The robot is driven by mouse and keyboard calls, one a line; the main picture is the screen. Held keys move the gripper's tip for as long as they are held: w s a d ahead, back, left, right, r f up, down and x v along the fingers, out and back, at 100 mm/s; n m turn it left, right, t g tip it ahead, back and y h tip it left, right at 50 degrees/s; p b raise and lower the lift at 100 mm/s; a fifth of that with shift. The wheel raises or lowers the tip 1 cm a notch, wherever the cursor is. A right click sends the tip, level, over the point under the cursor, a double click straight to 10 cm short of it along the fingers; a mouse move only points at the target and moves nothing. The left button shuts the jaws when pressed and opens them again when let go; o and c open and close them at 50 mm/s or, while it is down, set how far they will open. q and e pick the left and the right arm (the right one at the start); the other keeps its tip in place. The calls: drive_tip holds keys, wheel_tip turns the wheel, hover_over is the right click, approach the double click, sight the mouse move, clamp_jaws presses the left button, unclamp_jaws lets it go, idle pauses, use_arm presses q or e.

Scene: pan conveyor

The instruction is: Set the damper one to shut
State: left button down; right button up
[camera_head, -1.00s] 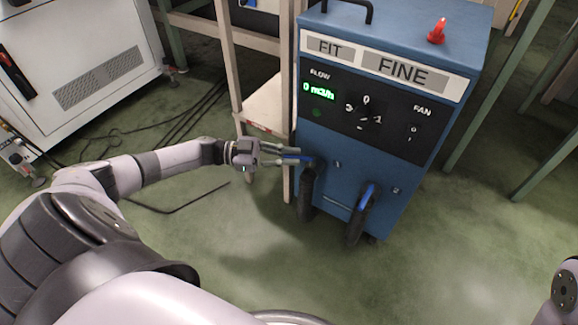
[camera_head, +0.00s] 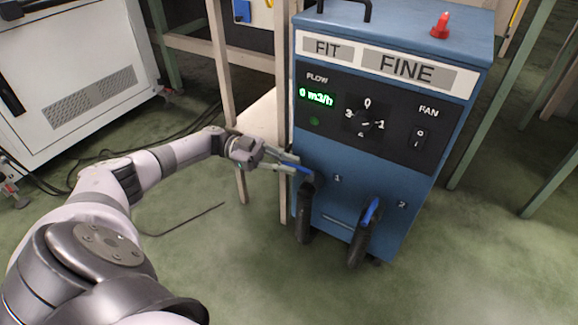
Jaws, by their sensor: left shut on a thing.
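The blue machine (camera_head: 340,200) stands right of centre and has two dark hose outlets low on its front, labelled 1 and 2. Damper one's blue lever (camera_head: 307,171) is at the left outlet, above its black hose (camera_head: 304,215). It lies crosswise to the hose, sloping slightly down to the right. My left gripper (camera_head: 291,166) reaches in from the left and is shut on this lever, and its fingers hide part of it. Damper two's blue lever (camera_head: 373,211) runs roughly along its own hose (camera_head: 358,243). My right gripper is out of view.
The panel has a green flow display (camera_head: 317,96) reading 0 m3/h, a dial (camera_head: 366,122) and a fan switch (camera_head: 419,136). A wooden-legged table (camera_head: 262,118) stands close behind and left of my gripper. A white cabinet (camera_head: 75,75) stands far left. The floor in front is clear.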

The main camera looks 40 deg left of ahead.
use_arm(q)
drive_tip(key=shift+w+r, duration=0.1)
drive_tip(key=c, duration=1.7)
unclamp_jaws()
drive_tip(key=shift+o, duration=0.2)
drive_tip(key=v, duration=0.7)
drive_tip(key=shift+a, duration=0.3)
drive_tip(key=shift+a, duration=0.1)
